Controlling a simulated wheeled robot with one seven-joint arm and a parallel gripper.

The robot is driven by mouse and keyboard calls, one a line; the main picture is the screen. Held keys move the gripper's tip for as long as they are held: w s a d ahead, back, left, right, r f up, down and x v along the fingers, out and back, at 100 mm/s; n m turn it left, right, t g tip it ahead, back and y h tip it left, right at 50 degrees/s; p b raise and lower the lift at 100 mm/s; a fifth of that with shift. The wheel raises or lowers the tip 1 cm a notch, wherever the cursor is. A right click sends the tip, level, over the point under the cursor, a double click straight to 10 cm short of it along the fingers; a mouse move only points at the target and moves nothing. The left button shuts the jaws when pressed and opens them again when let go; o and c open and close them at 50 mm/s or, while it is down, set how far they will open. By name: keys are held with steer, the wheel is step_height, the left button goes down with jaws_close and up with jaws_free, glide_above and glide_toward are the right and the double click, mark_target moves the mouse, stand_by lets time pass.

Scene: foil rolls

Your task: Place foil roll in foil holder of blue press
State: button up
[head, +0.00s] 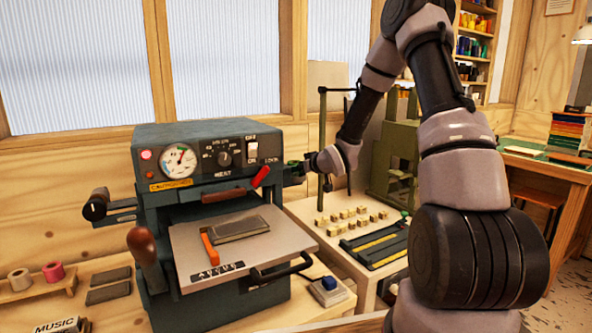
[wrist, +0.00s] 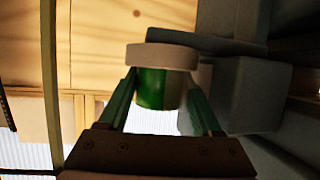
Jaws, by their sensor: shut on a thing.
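The blue press (head: 205,135) stands on the bench left of centre, with a dial, a knob and switches on its front. My gripper (head: 302,170) is at the right side of the press, small and partly hidden. In the wrist view, my gripper (wrist: 163,108) has its two fingers on either side of a green foil roll (wrist: 152,88) with a pale flange at its end. The roll is near the grey-blue body of the press (wrist: 248,92). A dark bar with a black end (head: 97,205) sticks out of the press's left side. I cannot tell which part is the foil holder.
A plate with a grey block (head: 238,228) sits at the press front. Pale and pink rolls (head: 53,271) lie on a wooden rack at the lower left. Small brass blocks (head: 345,220) and a dark green stand (head: 395,160) are right of the press.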

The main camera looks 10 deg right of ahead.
steer(key=o, duration=1.2)
steer(key=shift+f, duration=0.1)
steer(key=shift+c, duration=0.2)
steer(key=shift+s+d+r, duration=0.1)
steer(key=shift+s+r, duration=0.15)
steer(key=shift+r, duration=0.05)
steer(key=s+d+r+m+g+h, duration=0.1)
steer(key=s+d+r+m+h, duration=0.15)
steer(key=s+d+r, duration=0.45)
steer(key=s+d+r+m+g+h, duration=0.15)
steer(key=s+d+r+h, duration=0.25)
steer(key=s+r, duration=0.65)
steer(key=s+a+r+m+g+y, duration=0.1)
steer(key=s+a+r+m, duration=0.1)
steer(key=s, duration=0.9)
steer(key=s+a+r+m+g+y, duration=0.1)
steer(key=s+a+r+m, duration=0.1)
steer(key=s, duration=0.9)
steer(key=shift+a+r+m+g+y, duration=0.3)
steer(key=shift+a+m+g+y, duration=0.05)
steer(key=shift+a+m, duration=0.35)
